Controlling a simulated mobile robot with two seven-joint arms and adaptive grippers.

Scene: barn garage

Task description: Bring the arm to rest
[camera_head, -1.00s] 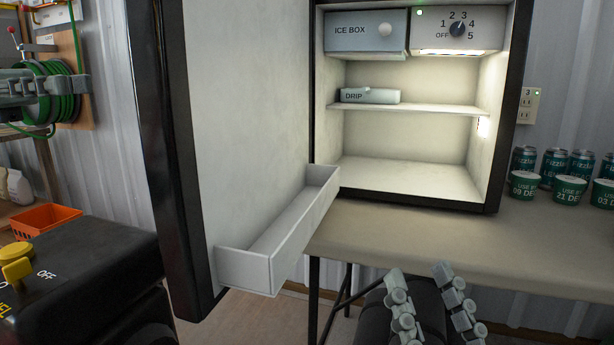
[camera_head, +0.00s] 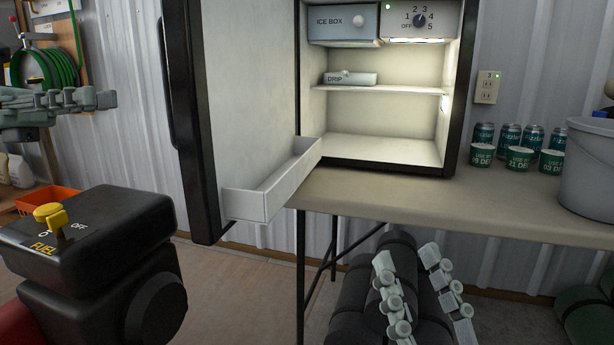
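My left gripper (camera_head: 104,99) is at the left edge, seen side-on with its fingers pointing right. Its fingers overlap in this view, so its opening cannot be told. I see no object in it. My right gripper (camera_head: 407,257) is at the bottom, right of centre, below the table's front edge. Its two fingers point up and stand apart, with nothing between them. A small fridge (camera_head: 388,148) stands on the table with its door (camera_head: 245,90) swung open to the left. Neither gripper appears to touch the fridge.
The table (camera_head: 400,197) holds several cans (camera_head: 509,138), tubs (camera_head: 518,158) and a grey bucket (camera_head: 590,170). The door's bin (camera_head: 270,192) juts out. A black unit with a yellow fuel valve (camera_head: 49,217) is at lower left. Dark cylinders (camera_head: 350,285) lie beneath the table.

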